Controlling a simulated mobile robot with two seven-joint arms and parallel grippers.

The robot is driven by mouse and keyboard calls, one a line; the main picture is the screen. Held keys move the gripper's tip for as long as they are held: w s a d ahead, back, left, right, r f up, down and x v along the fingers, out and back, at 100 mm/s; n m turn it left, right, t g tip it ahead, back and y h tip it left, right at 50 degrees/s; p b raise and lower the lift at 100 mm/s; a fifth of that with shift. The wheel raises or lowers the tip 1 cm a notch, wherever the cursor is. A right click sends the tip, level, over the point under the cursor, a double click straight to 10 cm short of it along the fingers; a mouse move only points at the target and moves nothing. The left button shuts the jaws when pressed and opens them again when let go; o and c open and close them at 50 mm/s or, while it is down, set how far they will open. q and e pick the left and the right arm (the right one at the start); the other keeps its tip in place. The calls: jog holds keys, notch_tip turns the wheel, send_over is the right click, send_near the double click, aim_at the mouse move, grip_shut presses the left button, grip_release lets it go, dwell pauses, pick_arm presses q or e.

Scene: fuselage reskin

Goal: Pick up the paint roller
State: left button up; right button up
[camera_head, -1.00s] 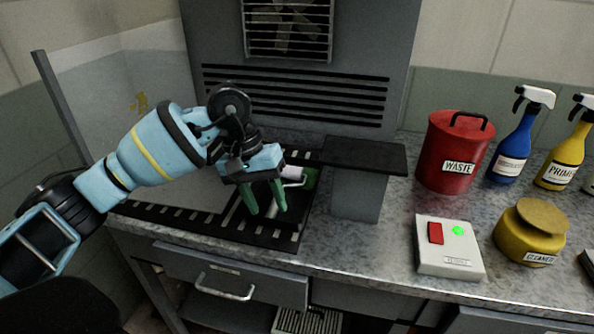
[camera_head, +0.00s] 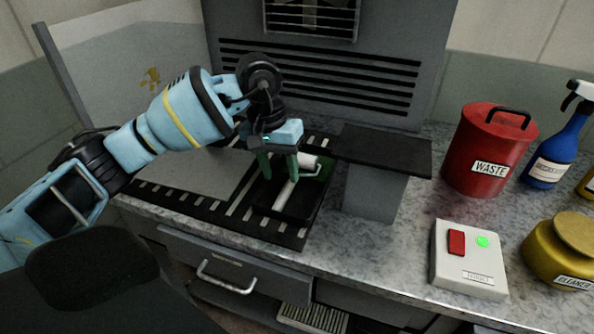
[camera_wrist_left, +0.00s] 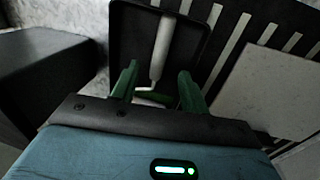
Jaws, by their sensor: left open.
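The paint roller (camera_head: 285,193) lies in a black tray (camera_head: 268,199) on the bench. Its long pale part runs across the tray; a thicker white part (camera_head: 308,162) and some green show beside my fingers. In the left wrist view, the roller's white length (camera_wrist_left: 162,45) and a bent wire lie just beyond the fingers. My left gripper (camera_head: 279,167) is over the back part of the tray, fingers pointing down. Its green fingers are apart, with nothing held between them. In the left wrist view, the gripper (camera_wrist_left: 158,80) partly hides the roller's near end. My right gripper is out of view.
A dark-topped grey block (camera_head: 380,155) stands close to the tray's right. A red waste bin (camera_head: 488,150), a switch box (camera_head: 468,260), a yellow cleaner can (camera_head: 560,250) and a blue spray bottle (camera_head: 555,150) are further right. A vented grey unit (camera_head: 320,70) stands behind.

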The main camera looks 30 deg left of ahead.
aim_at(284, 191)
pick_arm(q)
jog(key=shift+s+d+f+p, duration=0.1)
jog(key=shift+d+f+p, duration=0.15)
jog(key=shift+f, duration=0.95)
jog(key=shift+d+f+p, duration=0.1)
jog(key=shift+d+f, duration=0.1)
jog(key=shift+f, duration=0.95)
grip_shut()
